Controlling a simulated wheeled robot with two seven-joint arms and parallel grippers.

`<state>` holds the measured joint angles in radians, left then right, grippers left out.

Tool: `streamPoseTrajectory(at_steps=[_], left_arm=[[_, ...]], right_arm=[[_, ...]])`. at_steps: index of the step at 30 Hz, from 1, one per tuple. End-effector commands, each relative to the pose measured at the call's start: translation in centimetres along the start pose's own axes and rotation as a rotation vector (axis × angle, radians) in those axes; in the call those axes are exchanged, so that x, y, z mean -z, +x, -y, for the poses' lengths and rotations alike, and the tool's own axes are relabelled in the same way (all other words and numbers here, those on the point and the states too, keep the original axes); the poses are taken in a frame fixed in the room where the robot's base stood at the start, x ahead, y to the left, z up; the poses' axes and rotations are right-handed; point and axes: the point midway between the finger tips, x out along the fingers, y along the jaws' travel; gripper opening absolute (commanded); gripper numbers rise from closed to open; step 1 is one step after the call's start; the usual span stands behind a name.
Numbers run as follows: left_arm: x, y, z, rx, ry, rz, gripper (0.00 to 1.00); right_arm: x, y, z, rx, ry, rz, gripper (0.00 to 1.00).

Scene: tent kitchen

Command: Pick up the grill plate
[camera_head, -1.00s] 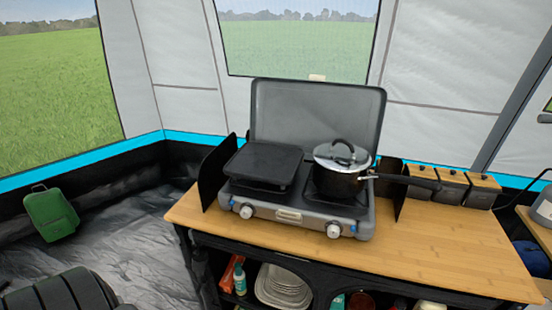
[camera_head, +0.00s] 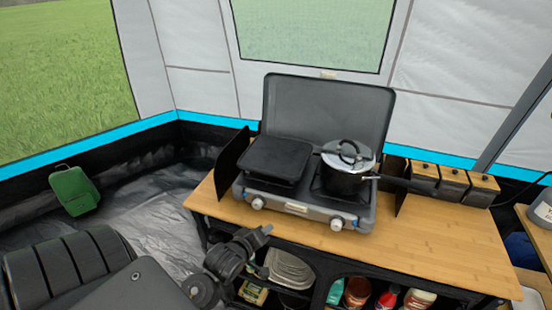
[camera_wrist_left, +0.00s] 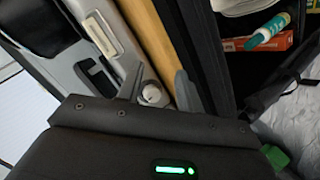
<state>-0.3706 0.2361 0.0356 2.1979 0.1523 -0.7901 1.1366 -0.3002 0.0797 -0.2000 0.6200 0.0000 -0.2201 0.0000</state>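The grill plate (camera_head: 275,158) is a flat black ribbed slab. It lies over the left burner of the grey two-burner camping stove (camera_head: 298,208) in the head view. My left gripper (camera_head: 266,251) is in front of the table's left front edge, lower than the stove and apart from the plate. Its fingers look spread with nothing between them. In the left wrist view, the stove's front with a white knob (camera_wrist_left: 151,93) shows beyond the fingers; the plate cannot be made out clearly there. My right gripper is not in view.
A lidded pot (camera_head: 347,170) stands on the right burner, its handle pointing right. A dark side windshield (camera_head: 233,160) stands left of the plate, and the raised stove lid (camera_head: 325,108) is behind. The wooden tabletop (camera_head: 450,235) is clear at right. Dishes and bottles fill the shelf below.

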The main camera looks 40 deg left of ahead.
Motion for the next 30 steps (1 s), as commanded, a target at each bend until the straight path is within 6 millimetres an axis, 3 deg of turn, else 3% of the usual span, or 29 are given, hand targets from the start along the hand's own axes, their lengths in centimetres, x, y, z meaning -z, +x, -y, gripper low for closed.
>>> streamPoseTrajectory(at_steps=[6, 12, 20, 30], left_arm=[[6.9, 1.5, -3.3, -0.208, -0.348, -0.159, 0.36], [11.8, 1.9, -5.3, -0.399, -0.598, -0.231, 0.36], [13.1, 2.0, -5.9, -0.453, -0.662, -0.241, 0.36], [14.8, 6.1, -7.4, -0.45, -0.66, -0.241, 0.36]], right_arm=[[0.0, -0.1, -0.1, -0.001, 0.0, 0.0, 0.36], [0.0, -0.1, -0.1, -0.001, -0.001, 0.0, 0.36], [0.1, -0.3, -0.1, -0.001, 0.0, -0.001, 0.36], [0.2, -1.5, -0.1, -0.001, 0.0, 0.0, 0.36]])
